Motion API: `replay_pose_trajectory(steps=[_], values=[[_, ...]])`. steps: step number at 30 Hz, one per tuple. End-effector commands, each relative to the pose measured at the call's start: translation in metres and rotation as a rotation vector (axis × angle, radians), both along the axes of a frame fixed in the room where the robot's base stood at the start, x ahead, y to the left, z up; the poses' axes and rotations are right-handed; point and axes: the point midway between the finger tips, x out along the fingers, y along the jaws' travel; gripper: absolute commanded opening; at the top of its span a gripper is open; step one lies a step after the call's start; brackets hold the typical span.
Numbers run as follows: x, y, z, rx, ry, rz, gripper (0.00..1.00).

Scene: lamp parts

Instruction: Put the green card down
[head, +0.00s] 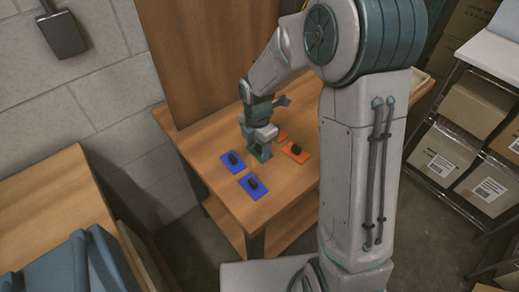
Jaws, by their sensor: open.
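The green card (258,153) lies on the wooden table, mostly hidden under my gripper (257,150). Only a small part of its green surface shows. My gripper points down just above the card, with its jaws open. The fingertips are small in the picture, and whether they touch anything on the card cannot be told.
Two blue cards (226,167) with dark objects on them lie to the left and front on the table (205,138). Two orange cards (305,158) lie to the right, one partly hidden. A tall wooden panel (190,50) stands behind. Shelves with boxes (439,161) stand at right.

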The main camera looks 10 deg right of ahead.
Motion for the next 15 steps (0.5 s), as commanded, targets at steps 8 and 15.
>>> replay_pose_trajectory(steps=[8,15], values=[[0.0001,0.0000,0.0006,0.000,0.000,0.000,0.05],[0.0001,0.0000,0.0009,0.000,0.000,0.000,0.01]])
